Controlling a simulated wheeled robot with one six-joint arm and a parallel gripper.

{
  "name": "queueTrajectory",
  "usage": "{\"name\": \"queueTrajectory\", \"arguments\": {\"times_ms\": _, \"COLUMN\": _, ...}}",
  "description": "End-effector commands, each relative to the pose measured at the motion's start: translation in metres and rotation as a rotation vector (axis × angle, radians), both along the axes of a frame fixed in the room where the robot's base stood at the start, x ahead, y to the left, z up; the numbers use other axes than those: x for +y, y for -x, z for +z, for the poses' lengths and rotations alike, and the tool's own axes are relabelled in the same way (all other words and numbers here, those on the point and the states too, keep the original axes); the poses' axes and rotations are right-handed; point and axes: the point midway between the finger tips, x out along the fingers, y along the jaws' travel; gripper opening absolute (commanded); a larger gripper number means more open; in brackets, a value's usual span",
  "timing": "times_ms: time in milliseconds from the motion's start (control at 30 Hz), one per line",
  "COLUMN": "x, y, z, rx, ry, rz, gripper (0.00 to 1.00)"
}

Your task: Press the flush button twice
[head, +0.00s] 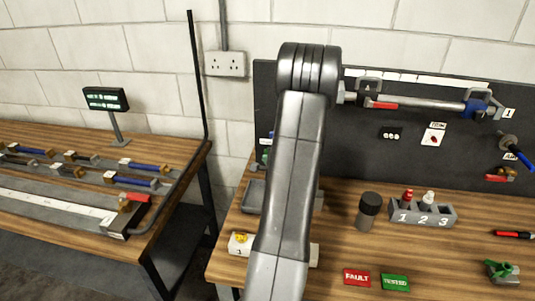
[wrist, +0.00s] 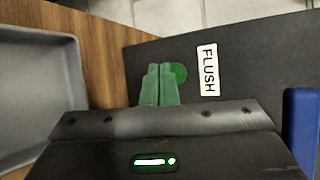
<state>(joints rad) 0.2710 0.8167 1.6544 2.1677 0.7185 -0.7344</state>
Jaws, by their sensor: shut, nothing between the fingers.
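The flush button (wrist: 180,74) is a round green disc on a dark panel, seen in the wrist view beside a white label reading FLUSH (wrist: 208,70). My gripper (wrist: 159,68) has green fingers, shut together with nothing between them. The fingertips overlap the left part of the button in the picture. I cannot tell whether they touch it. In the head view my arm covers this area, and neither the button nor the gripper can be made out clearly.
A grey tray (wrist: 40,75) lies left of the gripper on the wooden bench; a blue object (wrist: 302,125) stands at right. In the head view, a dark cylinder (head: 368,210), a numbered bottle rack (head: 420,217) and FAULT (head: 356,277) and TESTED (head: 395,282) plates are on the bench.

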Motion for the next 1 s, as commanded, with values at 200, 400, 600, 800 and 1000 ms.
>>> {"name": "queueTrajectory", "arguments": {"times_ms": 200, "x": 0.0, "y": 0.0, "z": 0.0, "rx": 0.0, "ry": 0.0, "rz": 0.0, "gripper": 0.0}}
{"name": "queueTrajectory", "arguments": {"times_ms": 400, "x": -0.0002, "y": -0.0019, "z": -0.0009, "rx": -0.001, "ry": 0.0, "rz": 0.0, "gripper": 0.0}}
{"name": "queueTrajectory", "arguments": {"times_ms": 600, "x": -0.0014, "y": -0.008, "z": -0.0007, "rx": -0.002, "ry": 0.0, "rz": 0.0, "gripper": 0.0}}
{"name": "queueTrajectory", "arguments": {"times_ms": 800, "x": -0.0016, "y": -0.0083, "z": 0.0004, "rx": 0.0, "ry": 0.0, "rz": 0.0, "gripper": 0.0}}
{"name": "queueTrajectory", "arguments": {"times_ms": 1000, "x": -0.0017, "y": -0.0086, "z": 0.0002, "rx": 0.0, "ry": 0.0, "rz": 0.0, "gripper": 0.0}}
